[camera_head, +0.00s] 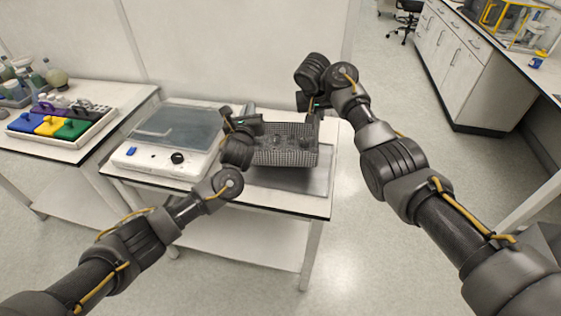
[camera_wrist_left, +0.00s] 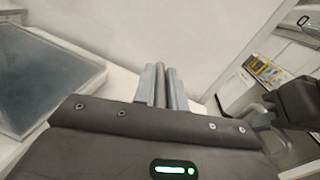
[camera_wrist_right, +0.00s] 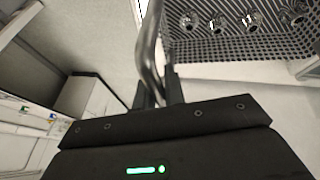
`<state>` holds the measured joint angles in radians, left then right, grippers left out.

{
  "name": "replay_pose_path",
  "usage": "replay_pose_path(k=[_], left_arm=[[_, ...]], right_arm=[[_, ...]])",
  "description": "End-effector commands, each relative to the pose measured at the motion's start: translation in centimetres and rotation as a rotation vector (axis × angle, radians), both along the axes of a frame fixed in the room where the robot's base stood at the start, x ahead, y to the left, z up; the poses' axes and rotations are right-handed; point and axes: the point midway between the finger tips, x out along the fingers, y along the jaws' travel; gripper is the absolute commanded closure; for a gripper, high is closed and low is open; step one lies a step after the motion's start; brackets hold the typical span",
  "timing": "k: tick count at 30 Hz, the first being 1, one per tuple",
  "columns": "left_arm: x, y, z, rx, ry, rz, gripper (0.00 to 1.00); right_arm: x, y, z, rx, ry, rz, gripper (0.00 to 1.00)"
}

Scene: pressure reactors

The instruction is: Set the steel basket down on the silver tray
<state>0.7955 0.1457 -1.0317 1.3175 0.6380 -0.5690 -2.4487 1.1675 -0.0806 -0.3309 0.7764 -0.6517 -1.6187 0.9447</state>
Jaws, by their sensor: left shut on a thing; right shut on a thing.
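The steel basket (camera_head: 285,152) is a dark mesh box over the silver tray (camera_head: 310,183), a flat grey sheet at the right end of the table. Whether its underside touches the tray is not clear. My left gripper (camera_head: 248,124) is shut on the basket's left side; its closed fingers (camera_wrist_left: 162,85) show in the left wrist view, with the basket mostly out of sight. My right gripper (camera_head: 316,108) is shut on the basket's right handle. In the right wrist view its fingers (camera_wrist_right: 160,92) close around a bent steel rod, beside the mesh (camera_wrist_right: 245,48) with several glass pieces inside.
A white device with a grey lid (camera_head: 180,128) stands just left of the basket. A rack with coloured blocks (camera_head: 60,124) and bottles sits on the far-left table. A counter with white drawers (camera_head: 450,45) stands at the right. The floor between is clear.

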Motion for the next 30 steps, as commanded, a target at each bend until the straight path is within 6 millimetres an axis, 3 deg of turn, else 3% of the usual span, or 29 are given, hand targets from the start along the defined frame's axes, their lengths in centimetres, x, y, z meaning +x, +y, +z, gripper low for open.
replay_pose_path(k=[11,27,28,30], left_arm=[[0.1,-0.1,-1.0,-0.005,-0.004,0.002,1.0],[0.1,-0.1,-4.9,-0.005,-0.005,0.002,1.0],[0.1,0.0,-4.7,-0.004,-0.003,0.003,0.84],[0.1,0.0,-4.6,-0.003,-0.002,0.003,0.75]], right_arm=[[0.0,-0.1,-1.4,0.0,0.001,0.001,1.0],[0.0,-0.1,-5.2,0.0,0.001,0.001,1.0],[-0.1,-0.1,-5.0,0.0,0.002,0.001,0.86],[-0.1,-0.1,-4.8,0.0,0.002,0.001,0.77]])
